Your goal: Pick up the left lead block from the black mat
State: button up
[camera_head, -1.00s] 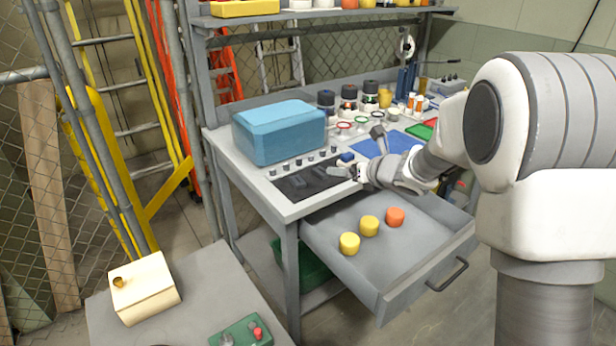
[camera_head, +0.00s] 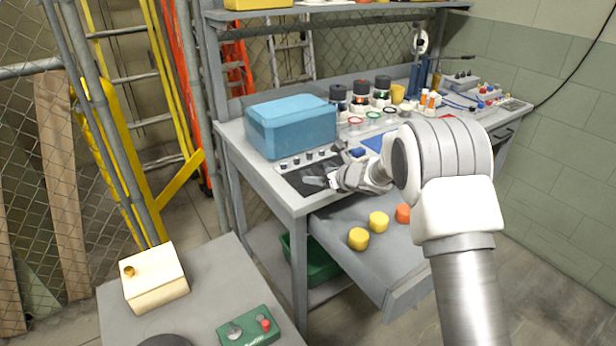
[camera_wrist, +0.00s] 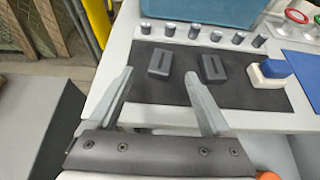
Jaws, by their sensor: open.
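The black mat (camera_wrist: 245,97) lies on the workbench; it also shows in the head view (camera_head: 297,182). Two dark grey lead blocks with slotted tops rest on it in the wrist view: the left lead block (camera_wrist: 160,64) and the right lead block (camera_wrist: 213,69). My gripper (camera_wrist: 158,76) is open, its two fingers spread in front of the blocks, with nothing between them. The left block is seen beyond and between the fingertips; the right block is just beyond the right fingertip. In the head view my gripper (camera_head: 318,182) is over the mat, and the blocks are hard to make out.
Several small metal cylinders (camera_wrist: 192,33) stand in a row behind the mat. A blue case (camera_head: 292,128) stands behind them. A blue-and-white block (camera_wrist: 270,72) is at the mat's right. Below, an open drawer (camera_head: 345,238) holds yellow and orange pucks.

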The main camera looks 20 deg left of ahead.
aim_at(309, 175)
jog(key=shift+p+x, duration=0.3)
jog(key=shift+x, duration=2.55)
jog(key=shift+d+f, duration=0.1)
jog(key=shift+d, duration=0.05)
grip_shut()
